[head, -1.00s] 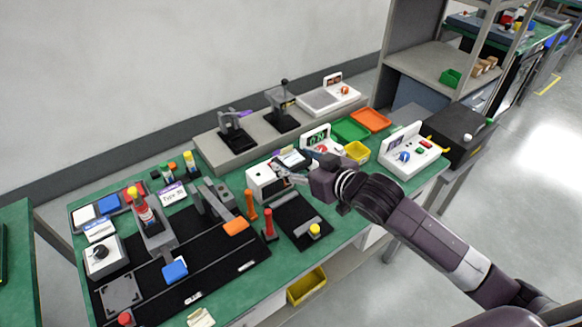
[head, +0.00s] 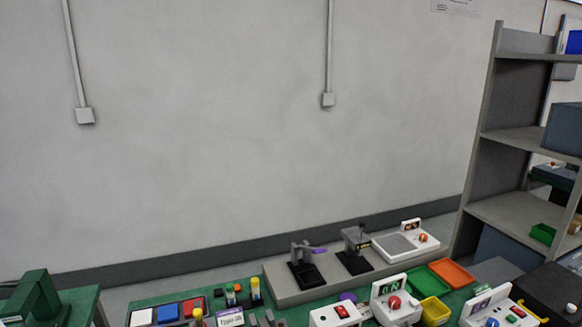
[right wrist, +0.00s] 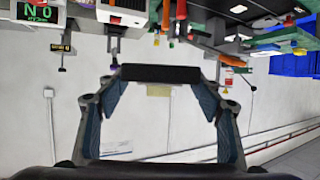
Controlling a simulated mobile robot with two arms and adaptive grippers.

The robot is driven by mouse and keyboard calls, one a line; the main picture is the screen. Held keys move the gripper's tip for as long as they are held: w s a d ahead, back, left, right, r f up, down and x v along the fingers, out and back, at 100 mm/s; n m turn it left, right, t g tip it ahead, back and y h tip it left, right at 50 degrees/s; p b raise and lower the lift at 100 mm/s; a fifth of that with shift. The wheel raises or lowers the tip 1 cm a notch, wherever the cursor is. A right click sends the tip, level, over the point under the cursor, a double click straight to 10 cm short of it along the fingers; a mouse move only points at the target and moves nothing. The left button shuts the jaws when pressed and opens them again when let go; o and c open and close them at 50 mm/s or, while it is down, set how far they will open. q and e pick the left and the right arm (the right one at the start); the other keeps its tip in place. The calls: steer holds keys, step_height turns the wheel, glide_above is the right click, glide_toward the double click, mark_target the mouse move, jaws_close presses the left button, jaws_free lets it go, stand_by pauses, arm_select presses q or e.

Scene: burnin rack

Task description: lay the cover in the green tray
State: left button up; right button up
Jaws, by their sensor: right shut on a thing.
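The green tray (head: 424,282) lies on the bench at the lower right of the head view, between an orange tray and a yellow bin. In the right wrist view my right gripper (right wrist: 162,74) has its two fingers closed on the ends of a dark, flat piece, seen edge-on, which I take for the cover (right wrist: 160,73). The piece is held off the bench, with wall and bench visible around it. Neither gripper shows in the head view, so how far the cover is from the tray cannot be told there.
The orange tray (head: 452,273) and yellow bin (head: 434,311) adjoin the green tray. A grey ledge (head: 290,292) with black fixtures runs behind. A black box (head: 552,290) stands at right.

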steer(key=s+r+n+g+y, duration=0.2)
steer(key=s+n, duration=0.1)
steer(key=s, duration=0.4)
steer(key=w+a+f+m+t+h, duration=0.1)
steer(key=w+f+m+t+h, duration=0.1)
steer(key=w, duration=0.7)
steer(key=w+f+m+t+h, duration=0.2)
steer(key=w+m+h, duration=0.2)
steer(key=w, duration=0.5)
steer(key=shift+w+a+m+t, duration=0.15)
steer(key=shift+a+m+t, duration=0.2)
steer(key=shift+m, duration=0.25)
